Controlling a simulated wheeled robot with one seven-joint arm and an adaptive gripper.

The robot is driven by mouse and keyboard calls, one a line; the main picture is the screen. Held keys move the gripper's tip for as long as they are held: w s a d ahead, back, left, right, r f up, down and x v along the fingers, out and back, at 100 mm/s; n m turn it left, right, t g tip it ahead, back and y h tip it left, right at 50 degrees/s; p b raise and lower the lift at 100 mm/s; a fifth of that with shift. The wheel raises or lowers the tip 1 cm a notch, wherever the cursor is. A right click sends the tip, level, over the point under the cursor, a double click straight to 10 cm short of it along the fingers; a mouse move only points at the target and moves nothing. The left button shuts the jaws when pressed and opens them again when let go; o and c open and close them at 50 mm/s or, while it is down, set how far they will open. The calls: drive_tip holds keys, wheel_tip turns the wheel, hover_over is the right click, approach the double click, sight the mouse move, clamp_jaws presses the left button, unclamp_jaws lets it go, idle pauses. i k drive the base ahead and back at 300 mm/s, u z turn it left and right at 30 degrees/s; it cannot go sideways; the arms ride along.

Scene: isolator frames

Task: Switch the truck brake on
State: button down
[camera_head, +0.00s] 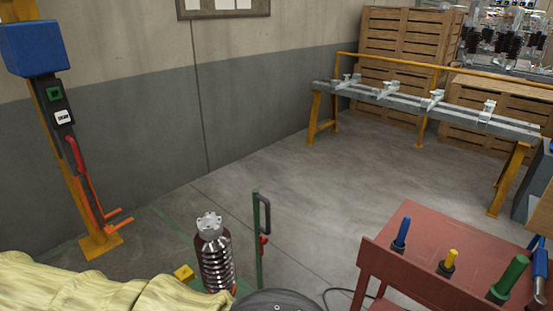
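An upright green post (257,240) stands near the bottom middle, with a black handle (266,213) on its right side. A small red part (263,240) sits below the handle. It may be the brake lever; its setting cannot be told. My gripper is not in view.
A red table (450,240) with blue, yellow and green-handled tools stands at the lower right. A blue-boxed control post (35,48) stands at the left. A long grey bench (425,107) is at the back. Grey floor between them is clear. Yellow sleeve-like material (70,285) fills the lower left.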

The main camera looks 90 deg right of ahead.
sight(263, 240)
drive_tip(key=k, duration=0.55)
drive_tip(key=z, duration=1.95)
drive_tip(key=i, duration=0.5)
